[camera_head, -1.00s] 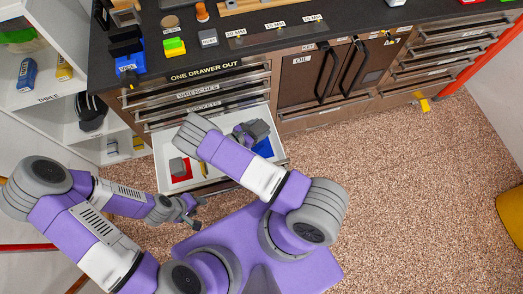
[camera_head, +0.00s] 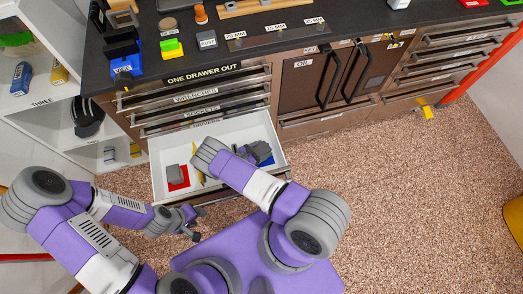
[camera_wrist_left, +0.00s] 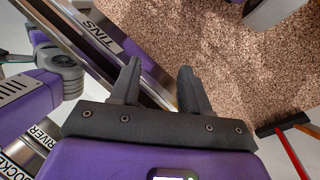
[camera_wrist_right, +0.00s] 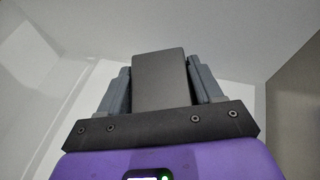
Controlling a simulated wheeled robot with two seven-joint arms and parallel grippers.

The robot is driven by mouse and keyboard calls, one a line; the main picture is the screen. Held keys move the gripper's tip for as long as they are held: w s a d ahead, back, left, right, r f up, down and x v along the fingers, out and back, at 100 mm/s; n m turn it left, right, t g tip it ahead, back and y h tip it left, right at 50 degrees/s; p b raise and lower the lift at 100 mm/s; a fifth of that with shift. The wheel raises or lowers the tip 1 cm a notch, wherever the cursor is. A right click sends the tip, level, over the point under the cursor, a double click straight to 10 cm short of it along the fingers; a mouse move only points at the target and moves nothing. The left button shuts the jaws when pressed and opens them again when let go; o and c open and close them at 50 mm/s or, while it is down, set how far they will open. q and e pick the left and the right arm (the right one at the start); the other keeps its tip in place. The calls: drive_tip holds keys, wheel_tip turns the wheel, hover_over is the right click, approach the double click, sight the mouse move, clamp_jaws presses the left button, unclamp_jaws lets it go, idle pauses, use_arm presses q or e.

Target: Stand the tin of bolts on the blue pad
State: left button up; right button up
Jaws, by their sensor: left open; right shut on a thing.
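My right gripper (camera_head: 250,153) is inside the open drawer and shut on a dark grey box-shaped tin (camera_head: 262,151). In the right wrist view the tin (camera_wrist_right: 160,80) sits between both fingers. No label on it is readable. The blue pad (camera_head: 267,162) lies on the drawer floor at the right, mostly hidden under the tin and gripper. I cannot tell whether the tin touches the pad. My left gripper (camera_head: 191,223) is open and empty in front of the drawer; it also shows in the left wrist view (camera_wrist_left: 158,85).
The white drawer (camera_head: 225,132) also holds a grey tin (camera_head: 174,172) on a red pad (camera_head: 178,184) at the left, and a yellow item (camera_head: 198,176) between the pads. Closed drawers sit above. A dark worktop with tools is behind.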

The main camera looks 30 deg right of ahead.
sight(259, 151)
drive_tip(key=shift+r, duration=0.1)
drive_tip(key=o, duration=0.8)
drive_tip(key=shift+f+b, duration=0.25)
drive_tip(key=shift+b, duration=0.05)
drive_tip(key=o, duration=0.5)
drive_tip(key=shift+r, duration=0.1)
drive_tip(key=shift+a+r+p, duration=0.1)
drive_tip(key=shift+r+p, duration=0.25)
drive_tip(key=shift+p, duration=0.15)
drive_tip(key=v, duration=0.7)
drive_tip(key=shift+a+f+p, duration=0.15)
drive_tip(key=shift+p, duration=0.2)
